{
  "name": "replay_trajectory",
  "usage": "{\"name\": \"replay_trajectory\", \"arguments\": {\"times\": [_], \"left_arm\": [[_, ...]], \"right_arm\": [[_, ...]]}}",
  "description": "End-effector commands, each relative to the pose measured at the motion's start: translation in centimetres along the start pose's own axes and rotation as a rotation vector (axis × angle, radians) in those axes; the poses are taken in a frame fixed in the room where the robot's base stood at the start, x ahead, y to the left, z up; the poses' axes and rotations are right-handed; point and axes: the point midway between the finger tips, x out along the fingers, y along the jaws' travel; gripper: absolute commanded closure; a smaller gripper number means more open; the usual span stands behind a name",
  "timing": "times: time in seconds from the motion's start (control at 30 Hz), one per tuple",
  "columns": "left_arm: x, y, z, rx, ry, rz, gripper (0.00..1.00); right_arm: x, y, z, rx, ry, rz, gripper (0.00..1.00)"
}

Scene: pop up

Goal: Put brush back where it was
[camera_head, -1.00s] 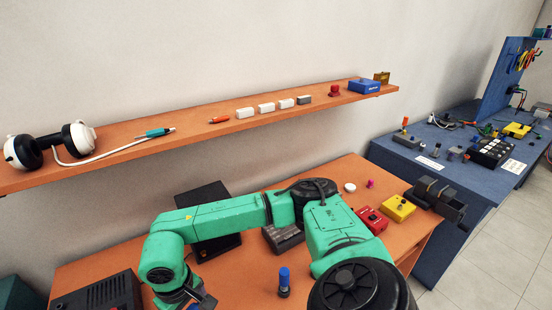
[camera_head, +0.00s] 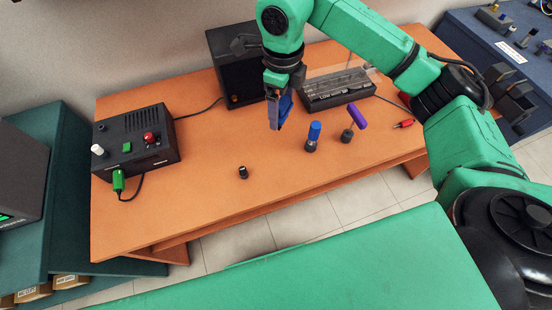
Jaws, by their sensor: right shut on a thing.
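My right gripper (camera_head: 278,112) hangs over the back middle of the orange table, pointing down. It is shut on a small bluish thing, mostly hidden between the fingers; I cannot tell for sure that it is the brush. Below and right of it, a blue-topped piece with a dark base (camera_head: 313,138) stands on the table. A small black cylinder (camera_head: 243,173) stands nearer the front edge. My left gripper is out of view.
A dark box (camera_head: 235,62) and a grey-black unit (camera_head: 337,88) stand at the back. The table's front middle is mostly clear.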

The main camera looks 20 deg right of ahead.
Motion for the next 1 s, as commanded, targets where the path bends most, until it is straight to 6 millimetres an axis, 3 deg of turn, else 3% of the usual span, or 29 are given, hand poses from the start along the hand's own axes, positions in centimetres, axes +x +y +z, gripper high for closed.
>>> {"name": "replay_trajectory", "arguments": {"times": [0.1, 0.2, 0.37, 0.53, 0.8, 1.0], "left_arm": [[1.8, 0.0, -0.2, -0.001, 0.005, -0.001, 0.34], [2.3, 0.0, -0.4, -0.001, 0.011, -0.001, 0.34], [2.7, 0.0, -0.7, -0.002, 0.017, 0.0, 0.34], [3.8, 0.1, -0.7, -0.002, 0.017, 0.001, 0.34], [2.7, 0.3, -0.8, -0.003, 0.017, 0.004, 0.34], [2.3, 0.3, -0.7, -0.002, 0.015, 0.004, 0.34]], "right_arm": [[-0.6, 0.3, 0.9, 0.385, -0.001, 0.007, 0.66], [-1.4, 0.6, 1.2, 0.63, 0.005, 0.011, 0.66], [-1.1, 0.8, 1.4, 0.786, 0.014, 0.015, 0.66], [4.2, 1.0, 1.2, 0.79, 0.018, 0.019, 0.66], [11.9, 1.0, 1.2, 0.79, 0.016, 0.013, 0.66], [15.4, 1.1, 1.1, 0.788, 0.015, 0.013, 0.66]]}}
